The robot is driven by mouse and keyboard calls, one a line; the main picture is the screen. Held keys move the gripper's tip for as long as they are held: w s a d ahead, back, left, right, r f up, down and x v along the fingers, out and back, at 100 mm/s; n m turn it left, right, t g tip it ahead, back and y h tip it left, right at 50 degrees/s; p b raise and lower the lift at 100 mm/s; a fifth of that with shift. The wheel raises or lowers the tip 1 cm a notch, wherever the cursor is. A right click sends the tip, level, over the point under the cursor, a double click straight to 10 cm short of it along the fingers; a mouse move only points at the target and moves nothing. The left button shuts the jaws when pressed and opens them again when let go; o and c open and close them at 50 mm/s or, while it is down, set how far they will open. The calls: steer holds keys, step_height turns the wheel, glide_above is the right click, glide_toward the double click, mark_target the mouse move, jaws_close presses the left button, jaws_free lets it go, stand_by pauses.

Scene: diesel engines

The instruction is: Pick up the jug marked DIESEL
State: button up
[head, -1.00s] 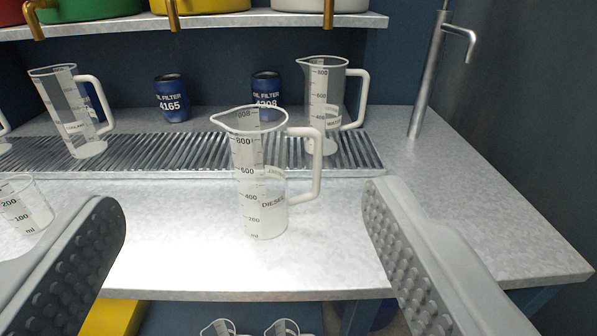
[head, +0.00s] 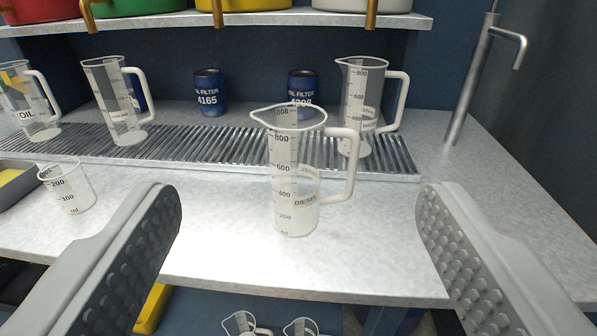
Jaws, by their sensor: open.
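The jug marked DIESEL (head: 295,185) stands upright on the bench top, in front of the metal grating. It is clear, with a white rim, a printed scale and a white handle on its right side. My gripper (head: 298,215) is open, with one grey studded finger at the lower left and one at the lower right. The jug shows between the fingers, a little beyond their tips, and neither finger touches it. The jaws are empty.
Behind the DIESEL jug, another handled jug (head: 352,110) stands on the grating (head: 215,150). Two more jugs, one marked OIL (head: 38,112), stand at left. A small beaker (head: 68,190) is left of my left finger. Blue oil filters (head: 209,92) stand behind. A metal post (head: 470,90) rises at right.

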steer(key=shift+o, duration=0.3)
steer(key=o, duration=0.3)
steer(key=shift+o, duration=0.5)
steer(key=shift+w+r, duration=0.15)
steer(key=shift+w, duration=0.2)
step_height(320, 180, up, 5)
steer(key=n+g, duration=1.2)
steer(key=g, duration=0.5)
glide_above(301, 145)
steer(key=w, duration=0.3)
step_height(301, 145, down, 17)
steer(key=shift+w+f, duration=0.15)
